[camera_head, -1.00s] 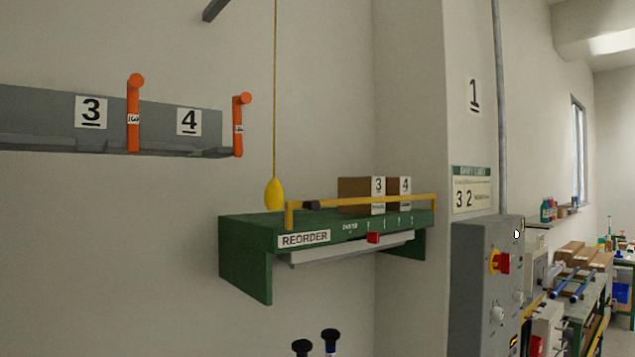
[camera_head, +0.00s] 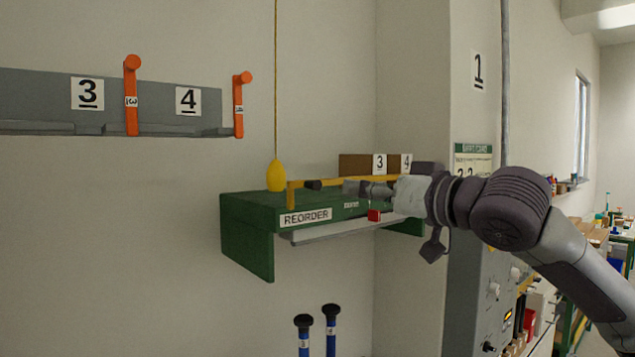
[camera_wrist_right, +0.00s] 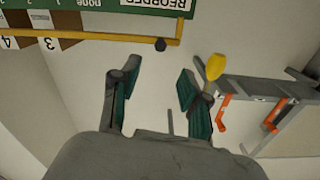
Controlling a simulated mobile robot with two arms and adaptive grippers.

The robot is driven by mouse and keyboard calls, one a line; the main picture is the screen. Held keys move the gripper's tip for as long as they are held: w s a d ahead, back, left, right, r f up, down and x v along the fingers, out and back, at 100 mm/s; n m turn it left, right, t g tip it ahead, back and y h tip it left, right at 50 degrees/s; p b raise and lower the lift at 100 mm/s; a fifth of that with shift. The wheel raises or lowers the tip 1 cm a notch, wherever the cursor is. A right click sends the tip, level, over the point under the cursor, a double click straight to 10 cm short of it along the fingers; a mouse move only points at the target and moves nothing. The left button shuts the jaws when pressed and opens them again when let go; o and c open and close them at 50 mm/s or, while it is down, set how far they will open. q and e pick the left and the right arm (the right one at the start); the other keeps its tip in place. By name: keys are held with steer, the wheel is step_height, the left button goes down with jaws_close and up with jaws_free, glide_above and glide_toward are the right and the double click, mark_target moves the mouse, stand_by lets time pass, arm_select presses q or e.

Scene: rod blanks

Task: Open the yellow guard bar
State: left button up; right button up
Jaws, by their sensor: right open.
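The yellow guard bar (camera_head: 291,196) runs along the front top of the green REORDER shelf (camera_head: 247,240), with a black knob (camera_head: 313,185) near its left end. My left gripper is not in view.
Brown boxes (camera_head: 354,164) stand behind the bar. A yellow pull handle (camera_head: 276,176) hangs on a cord beside the shelf's left end. A red slider (camera_head: 374,216) sits on the shelf front. A grey rail with orange pegs (camera_head: 132,95) is on the left wall.

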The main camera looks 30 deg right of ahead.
mark_target(319, 186)
steer(key=w+p, duration=0.1)
steer(key=w, duration=0.2)
steer(key=w+p, duration=0.2)
steer(key=w, duration=0.2)
steer(key=w+a+p, duration=0.1)
steer(key=w+p, duration=0.1)
steer(key=w, duration=0.2)
steer(key=shift+w, duration=0.2)
steer(key=shift+w+f+p, duration=0.1)
steer(key=shift+w+p, duration=0.25)
steer(key=shift+w, duration=0.25)
jaws_close()
